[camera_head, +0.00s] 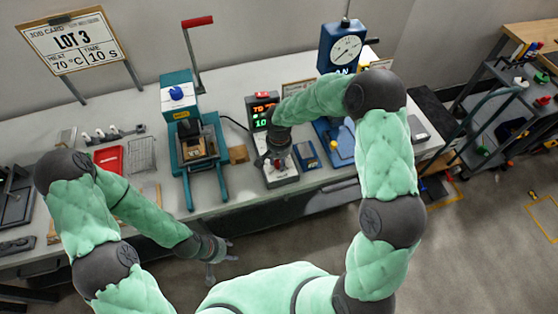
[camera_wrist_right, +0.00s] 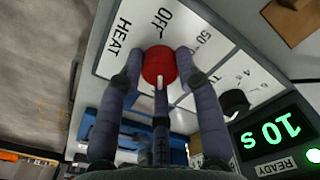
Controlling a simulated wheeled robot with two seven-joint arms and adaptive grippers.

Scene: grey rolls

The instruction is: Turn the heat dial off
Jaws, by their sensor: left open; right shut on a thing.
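The red heat dial (camera_wrist_right: 159,62) sits on a white panel (camera_wrist_right: 101,66) marked HEAT, OFF and 50° in the right wrist view. OFF is above the dial in that picture. A white mark shows at the dial's lower edge, on the side away from OFF. My right gripper (camera_wrist_right: 160,68) is shut on the dial, with fingers on both sides. In the head view, my right gripper (camera_head: 277,155) is at the front of the control box (camera_head: 284,174) and hides the dial. My left gripper (camera_head: 222,266) is open and empty in front of the bench.
A black knob (camera_wrist_right: 235,103) and a green display (camera_wrist_right: 271,136) reading 10s are beside the dial. A teal press (camera_head: 177,108) stands left of the box, and a blue gauge machine (camera_head: 329,55) stands behind right. A job card (camera_head: 71,41) reads 70 °C, 10 s.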

